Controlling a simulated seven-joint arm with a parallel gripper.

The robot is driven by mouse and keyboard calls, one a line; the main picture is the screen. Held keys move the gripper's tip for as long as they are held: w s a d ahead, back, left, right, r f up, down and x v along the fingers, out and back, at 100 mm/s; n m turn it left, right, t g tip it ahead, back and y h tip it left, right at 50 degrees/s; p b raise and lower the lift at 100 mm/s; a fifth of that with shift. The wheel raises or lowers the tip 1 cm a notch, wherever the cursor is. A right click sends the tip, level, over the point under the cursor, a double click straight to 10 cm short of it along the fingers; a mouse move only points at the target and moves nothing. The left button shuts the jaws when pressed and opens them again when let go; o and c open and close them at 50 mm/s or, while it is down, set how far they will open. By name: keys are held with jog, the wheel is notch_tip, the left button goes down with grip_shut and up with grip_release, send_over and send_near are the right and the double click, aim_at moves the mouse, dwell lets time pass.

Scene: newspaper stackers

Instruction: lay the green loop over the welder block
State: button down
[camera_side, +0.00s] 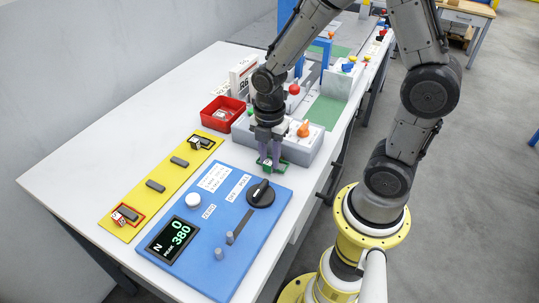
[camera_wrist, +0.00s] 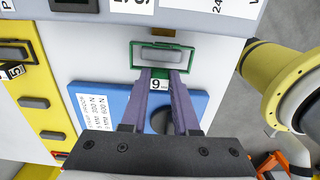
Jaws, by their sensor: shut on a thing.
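My gripper (camera_side: 270,160) is shut on the green loop (camera_side: 283,165), beside the front of a grey box. In the wrist view, the fingers of my gripper (camera_wrist: 160,76) hold the green loop (camera_wrist: 163,43) at its near side, by a small tag reading 9. It is a rectangular frame over a pale inside. A yellow board (camera_side: 168,174) at left carries a row of several dark blocks. Two bare blocks (camera_side: 155,186) (camera_side: 179,161) sit in the middle. I cannot read which is the welder block.
A red loop (camera_side: 119,216) is around the near end block, and a dark loop (camera_side: 209,138) is at the far end block. A blue panel (camera_side: 180,275) with a knob, posts and display lies beside the board. A red bin (camera_side: 237,106) and the grey box (camera_side: 317,155) stand behind.

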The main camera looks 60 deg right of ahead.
jog(key=shift+f, duration=0.75)
jog(key=c, duration=0.6)
grip_release()
notch_tip(320, 180, up, 21)
jog(key=shift+f, duration=0.1)
dwell(0.7)
